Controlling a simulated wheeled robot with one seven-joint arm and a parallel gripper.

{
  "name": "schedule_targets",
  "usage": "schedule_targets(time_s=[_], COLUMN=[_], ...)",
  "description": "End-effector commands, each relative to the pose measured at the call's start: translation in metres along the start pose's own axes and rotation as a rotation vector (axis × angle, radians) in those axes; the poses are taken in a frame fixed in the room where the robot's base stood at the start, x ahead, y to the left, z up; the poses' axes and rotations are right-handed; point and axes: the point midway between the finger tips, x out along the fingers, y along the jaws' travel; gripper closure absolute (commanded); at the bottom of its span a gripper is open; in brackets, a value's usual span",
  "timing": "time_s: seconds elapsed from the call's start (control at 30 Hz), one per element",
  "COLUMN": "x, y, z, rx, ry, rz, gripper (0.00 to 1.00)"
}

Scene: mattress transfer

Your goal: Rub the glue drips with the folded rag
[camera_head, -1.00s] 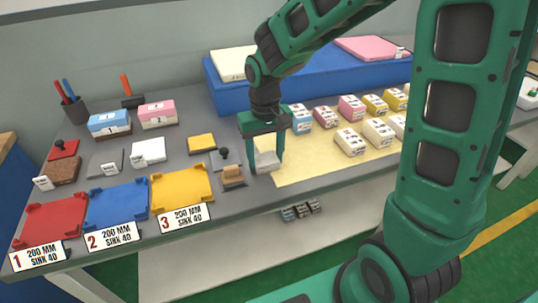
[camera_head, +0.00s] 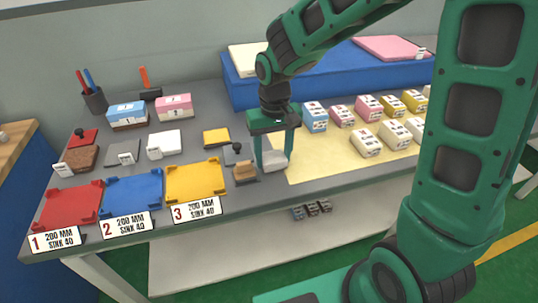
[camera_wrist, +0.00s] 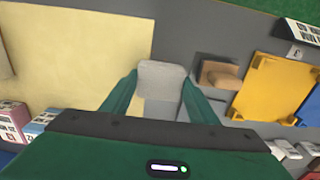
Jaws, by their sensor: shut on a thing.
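The folded rag (camera_head: 274,161) is a small pale grey-white pad. My gripper (camera_head: 274,165) is shut on it, one green finger on each side, pointing down at the grey table's front part. In the wrist view the rag (camera_wrist: 162,76) shows between the two fingers, beside the left edge of the pale yellow sheet as seen from the head. I cannot tell whether the rag touches the tabletop. I cannot make out the glue drips in either view.
A tan wooden block (camera_head: 244,171) stands just left of my gripper. A yellow tray (camera_head: 195,182), a blue tray (camera_head: 132,192) and a red tray (camera_head: 68,205) lie farther left. Several small boxes stand on the yellow sheet (camera_head: 312,168) at right. A long blue block (camera_head: 240,92) lies behind.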

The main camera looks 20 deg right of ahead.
Motion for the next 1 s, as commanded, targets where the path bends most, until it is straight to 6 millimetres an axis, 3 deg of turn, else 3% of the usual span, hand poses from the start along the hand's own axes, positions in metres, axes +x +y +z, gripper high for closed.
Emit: schedule_targets(time_s=[1.0], x=[0.003], y=[0.059], z=[0.001], rx=[0.004], ry=[-0.001], rz=[0.001], gripper=[0.64])
